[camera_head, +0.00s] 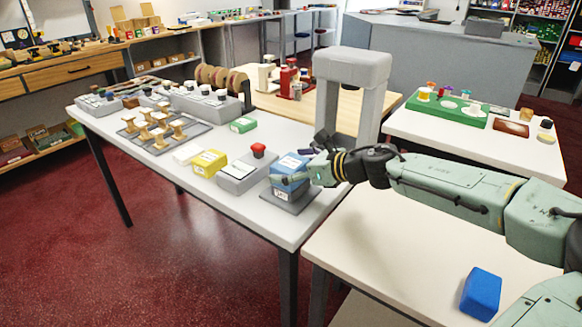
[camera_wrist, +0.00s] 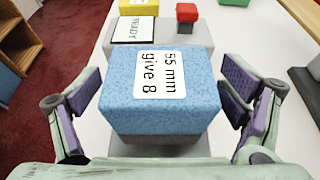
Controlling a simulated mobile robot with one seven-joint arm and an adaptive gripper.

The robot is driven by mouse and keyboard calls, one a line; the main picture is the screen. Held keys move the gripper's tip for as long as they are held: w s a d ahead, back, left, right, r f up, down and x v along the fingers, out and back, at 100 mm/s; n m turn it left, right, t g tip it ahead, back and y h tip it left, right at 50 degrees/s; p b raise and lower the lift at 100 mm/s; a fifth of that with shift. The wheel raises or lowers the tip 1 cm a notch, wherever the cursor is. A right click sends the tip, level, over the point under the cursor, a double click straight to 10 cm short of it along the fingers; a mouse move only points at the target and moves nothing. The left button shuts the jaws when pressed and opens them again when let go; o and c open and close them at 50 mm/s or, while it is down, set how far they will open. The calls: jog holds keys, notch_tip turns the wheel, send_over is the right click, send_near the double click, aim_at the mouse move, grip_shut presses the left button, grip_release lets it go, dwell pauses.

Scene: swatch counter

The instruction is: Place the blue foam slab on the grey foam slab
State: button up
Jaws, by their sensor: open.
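The speckled blue foam slab (camera_head: 290,165) is near the front right corner of the long grey-white table. It also shows large in the wrist view (camera_wrist: 160,75), with a white label reading "55 mm give 8" on top. My gripper (camera_wrist: 165,95) is open, with one finger on each side of the slab and visible gaps between. In the head view my gripper (camera_head: 308,172) is at the slab's right. A grey base (camera_head: 299,205) is beneath; a labelled face shows low on the stack. I cannot tell whether a separate grey foam slab is there.
A grey box with a red button (camera_head: 258,150) stands just left of the slab, with a yellow block (camera_head: 209,163) beyond it. A grey arch (camera_head: 368,100) rises behind my gripper. Another blue block (camera_head: 481,293) lies on the near white table (camera_head: 390,255), which has much free room.

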jog(key=shift+r, duration=0.15)
jog(key=shift+s+d, duration=0.1)
jog(key=shift+d, duration=0.15)
jog(key=b+v, duration=0.3)
jog(key=v, duration=0.8)
jog(key=shift+s+r, duration=0.15)
jog(key=shift+r, duration=0.05)
